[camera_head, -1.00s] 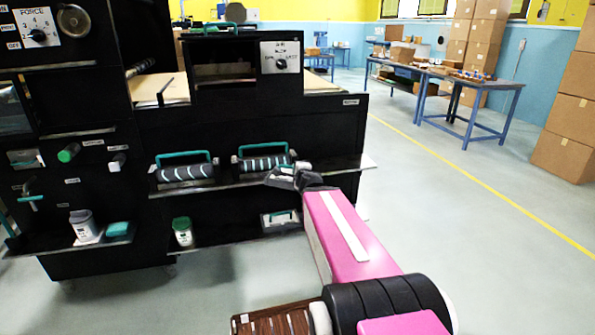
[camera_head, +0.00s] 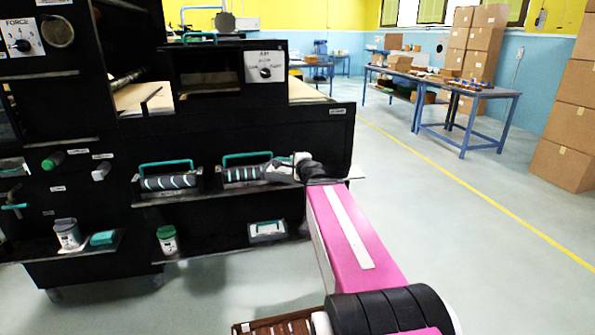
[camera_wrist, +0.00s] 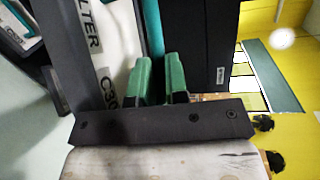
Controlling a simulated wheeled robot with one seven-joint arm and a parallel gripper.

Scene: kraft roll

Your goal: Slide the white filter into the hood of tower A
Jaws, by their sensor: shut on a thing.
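In the wrist view, my gripper (camera_wrist: 158,84) has green fingertips closed around a teal strip. A white face (camera_wrist: 115,35) with black lettering reading "LTER" and "C30" lies beside it; this appears to be the white filter. In the head view, my gripper (camera_head: 290,172) is at the right end of the upper shelf, partly hidden by my wrist, with a small white patch at its tip. A black machine carries an upper box with a dark opening (camera_head: 209,82) and a knob panel (camera_head: 265,67). No tower A lettering is readable.
A white teal-handled item (camera_head: 267,231) and a green-lidded jar (camera_head: 167,240) sit on the lower shelf. Open floor lies to the right, before a blue table (camera_head: 470,95) and stacked cartons (camera_head: 565,120).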

